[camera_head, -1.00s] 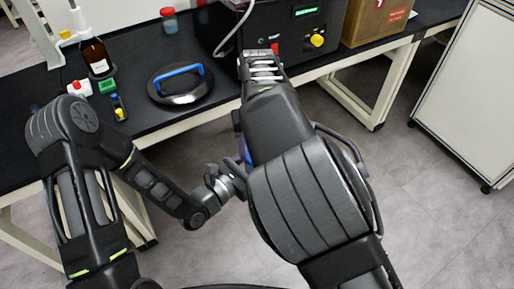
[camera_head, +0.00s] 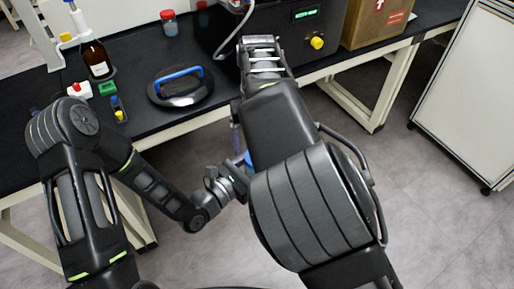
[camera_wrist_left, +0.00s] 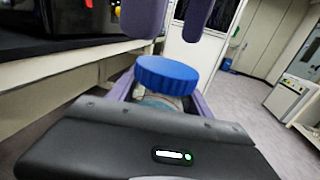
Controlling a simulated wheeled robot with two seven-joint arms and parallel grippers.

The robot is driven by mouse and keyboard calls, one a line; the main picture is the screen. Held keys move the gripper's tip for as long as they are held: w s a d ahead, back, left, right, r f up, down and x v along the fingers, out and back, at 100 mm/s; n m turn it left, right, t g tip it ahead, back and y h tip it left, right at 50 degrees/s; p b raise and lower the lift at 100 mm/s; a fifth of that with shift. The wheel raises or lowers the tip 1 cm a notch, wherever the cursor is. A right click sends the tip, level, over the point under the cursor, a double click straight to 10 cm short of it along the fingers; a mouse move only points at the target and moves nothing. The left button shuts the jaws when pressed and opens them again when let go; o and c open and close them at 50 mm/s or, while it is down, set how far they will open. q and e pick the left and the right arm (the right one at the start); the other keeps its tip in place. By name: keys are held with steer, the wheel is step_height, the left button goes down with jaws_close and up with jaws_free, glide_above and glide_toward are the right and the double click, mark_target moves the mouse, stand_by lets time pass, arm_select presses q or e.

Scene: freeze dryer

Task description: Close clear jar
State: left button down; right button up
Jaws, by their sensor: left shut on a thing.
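In the left wrist view, a blue ribbed lid (camera_wrist_left: 167,75) sits on top of a clear jar (camera_wrist_left: 158,102), whose lower part is hidden by my gripper body. My left gripper (camera_wrist_left: 160,97) is shut on the jar, with one purple finger on each side below the lid. My right gripper (camera_wrist_left: 170,18) shows as two purple fingers at the top of this view, apart from each other and above the lid. In the head view, my right forearm hides most of the jar and both sets of fingertips; a bit of blue (camera_head: 248,159) shows beside it.
A black bench (camera_head: 130,50) holds a round black lid with a blue handle (camera_head: 180,83), a brown bottle (camera_head: 96,58) and a red-capped jar (camera_head: 169,23). A dark machine with a yellow knob (camera_head: 317,43) and a cardboard box (camera_head: 374,20) stand behind.

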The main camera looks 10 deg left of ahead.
steer(key=shift+r, duration=0.55)
steer(key=shift+c, duration=0.4)
